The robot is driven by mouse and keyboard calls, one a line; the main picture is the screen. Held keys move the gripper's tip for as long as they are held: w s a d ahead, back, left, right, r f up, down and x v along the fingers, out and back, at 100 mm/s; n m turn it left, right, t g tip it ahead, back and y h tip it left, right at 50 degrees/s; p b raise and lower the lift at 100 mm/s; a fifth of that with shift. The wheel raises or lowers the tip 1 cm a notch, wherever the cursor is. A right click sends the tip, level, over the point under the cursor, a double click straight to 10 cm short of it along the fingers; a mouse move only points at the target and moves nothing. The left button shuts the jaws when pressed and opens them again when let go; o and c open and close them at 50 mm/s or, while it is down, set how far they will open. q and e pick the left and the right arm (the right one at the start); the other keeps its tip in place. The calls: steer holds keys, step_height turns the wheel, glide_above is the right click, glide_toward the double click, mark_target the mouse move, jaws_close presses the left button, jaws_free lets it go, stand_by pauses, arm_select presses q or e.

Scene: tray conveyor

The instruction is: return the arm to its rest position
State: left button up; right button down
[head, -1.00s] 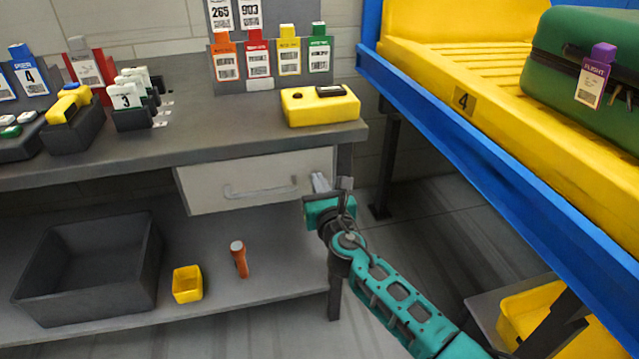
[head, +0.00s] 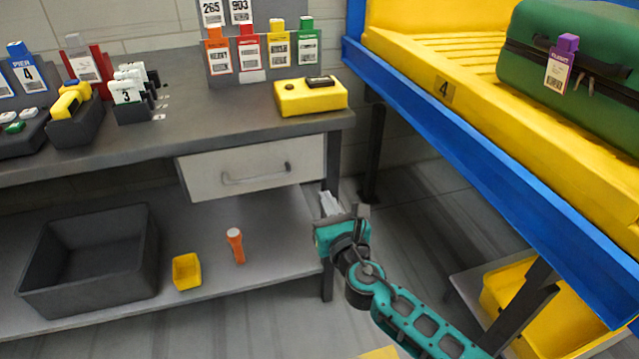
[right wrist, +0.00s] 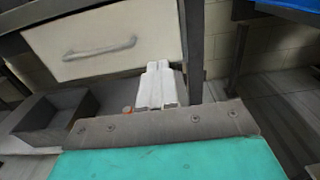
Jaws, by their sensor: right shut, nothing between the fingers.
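My right arm, teal and dark grey, comes up from the bottom right of the head view. Its gripper (head: 330,203) is shut and empty, with pale fingers, in front of the bench's right leg and below the drawer's right end. The same gripper (right wrist: 157,84) shows in the right wrist view, its two pale fingers together and pointing toward the bench. It holds nothing. My left gripper is in neither view.
The bench's white drawer (head: 250,170) is closed. A yellow conveyor with blue edge (head: 500,190) carries a green suitcase (head: 600,75) at right. Floor between them looks clear.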

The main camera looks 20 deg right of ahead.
steer(key=s+a+f+m+g+y, duration=0.15)
steer(key=s+f+m+g, duration=0.3)
steer(key=s+m, duration=0.95)
steer(key=s+a+f+m+g+y, duration=0.2)
steer(key=s+f+m, duration=0.45)
steer(key=m, duration=1.25)
arm_select(q)
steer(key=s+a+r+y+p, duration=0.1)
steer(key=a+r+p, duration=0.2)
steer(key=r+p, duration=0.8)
steer(key=p, duration=0.5)
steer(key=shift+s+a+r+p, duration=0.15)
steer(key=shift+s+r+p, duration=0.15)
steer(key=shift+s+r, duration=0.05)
arm_select(e)
steer(key=s+d+r, duration=0.1)
steer(key=d+r, duration=0.1)
steer(key=r, duration=0.4)
steer(key=s+d+r+h, duration=0.1)
steer(key=s+d+r, duration=0.1)
steer(key=r, duration=0.5)
steer(key=shift+d+g, duration=0.25)
steer(key=shift+g, duration=0.1)
steer(key=shift+h, duration=0.25)
